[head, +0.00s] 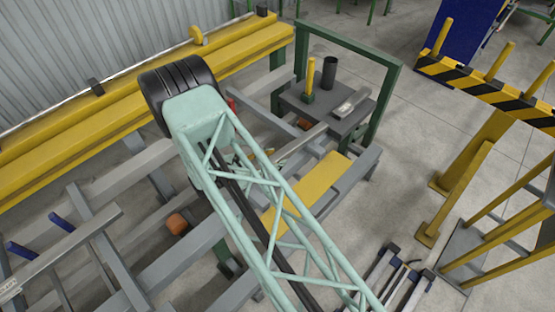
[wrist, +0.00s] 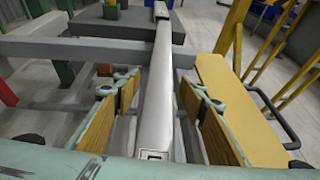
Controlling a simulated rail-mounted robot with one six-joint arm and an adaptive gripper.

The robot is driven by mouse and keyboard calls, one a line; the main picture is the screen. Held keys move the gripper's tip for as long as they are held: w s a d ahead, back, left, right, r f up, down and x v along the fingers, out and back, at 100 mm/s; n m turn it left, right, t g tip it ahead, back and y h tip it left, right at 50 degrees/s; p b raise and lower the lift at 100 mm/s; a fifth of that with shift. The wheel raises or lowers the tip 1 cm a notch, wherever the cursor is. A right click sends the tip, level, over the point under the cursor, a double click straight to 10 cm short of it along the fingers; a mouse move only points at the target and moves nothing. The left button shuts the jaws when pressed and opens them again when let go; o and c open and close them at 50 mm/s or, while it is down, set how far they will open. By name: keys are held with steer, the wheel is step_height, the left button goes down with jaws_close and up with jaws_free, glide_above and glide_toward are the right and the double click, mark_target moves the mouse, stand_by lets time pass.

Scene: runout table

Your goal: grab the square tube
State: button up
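The square tube (wrist: 156,95) is a long pale grey bar in the middle of the wrist view, running away from me. Its near end shows a small dark opening. In the head view part of the tube (head: 303,142) shows beyond my arm. Gaps show between the pads and the tube, wider on the left near my palm. I cannot tell how far down the fingertips reach. In the head view my arm hides the gripper.
A dark grey table (head: 318,112) holds a black cup (head: 329,72), a yellow post (head: 310,80) and a small pale grey piece (head: 350,105). A yellow plank (wrist: 235,110) lies right of my fingers. A grey crossbeam (wrist: 75,50) passes ahead. A green frame (head: 385,90) stands beyond.

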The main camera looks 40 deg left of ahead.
mark_target(275, 157)
steer(key=shift+w, duration=0.2)
steer(key=shift+c, duration=0.6)
steer(key=c, duration=1.2)
jaws_close()
steer(key=shift+r, duration=1.1)
steer(key=shift+r+p, duration=0.45)
steer(key=shift+r, duration=0.4)
steer(key=s+d, duration=0.3)
steer(key=s, duration=0.4)
steer(key=s+d+r+p, duration=0.1)
steer(key=s+d, duration=0.2)
steer(key=s, duration=0.4)
steer(key=shift+s+d, duration=0.25)
steer(key=shift+s, duration=0.05)
